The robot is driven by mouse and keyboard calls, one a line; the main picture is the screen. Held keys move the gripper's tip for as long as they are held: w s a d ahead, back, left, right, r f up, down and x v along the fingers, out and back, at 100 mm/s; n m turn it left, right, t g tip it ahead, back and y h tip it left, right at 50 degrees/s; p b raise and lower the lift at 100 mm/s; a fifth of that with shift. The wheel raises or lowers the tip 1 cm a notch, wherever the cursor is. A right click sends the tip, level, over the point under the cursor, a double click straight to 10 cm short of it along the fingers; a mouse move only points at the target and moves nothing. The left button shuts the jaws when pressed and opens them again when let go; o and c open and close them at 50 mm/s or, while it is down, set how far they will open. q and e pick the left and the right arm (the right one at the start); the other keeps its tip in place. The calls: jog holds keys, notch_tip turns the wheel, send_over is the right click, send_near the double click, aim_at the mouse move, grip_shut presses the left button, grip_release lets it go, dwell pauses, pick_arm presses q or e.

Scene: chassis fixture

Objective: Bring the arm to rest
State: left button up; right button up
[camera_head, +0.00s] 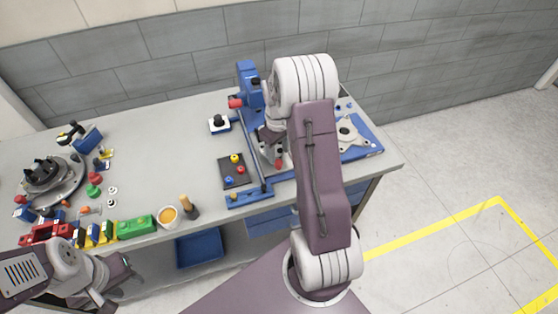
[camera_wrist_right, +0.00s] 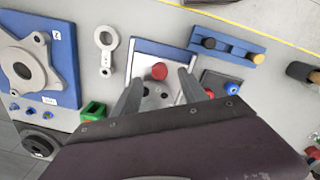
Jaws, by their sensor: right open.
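My right arm (camera_head: 320,180) reaches over the middle right of the bench in the head view and hides part of it. Its gripper (camera_head: 272,147) is partly hidden there by the arm. In the right wrist view my right gripper (camera_wrist_right: 160,76) is open, with a red knob (camera_wrist_right: 159,71) on a silver plate (camera_wrist_right: 150,48) showing between its fingers. No grip on the knob shows, and the height above it is hard to tell. My left gripper (camera_head: 118,272) is low at the left, in front of the bench edge; its jaws are too unclear to read.
A blue fixture (camera_head: 248,85) stands behind the right gripper. A blue board with a metal bracket (camera_head: 348,132) lies right of the arm. A dark pad with coloured knobs (camera_head: 236,171) lies left of it.

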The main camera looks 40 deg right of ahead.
jog(key=shift+r, duration=1.65)
jog(key=shift+s+a, duration=0.1)
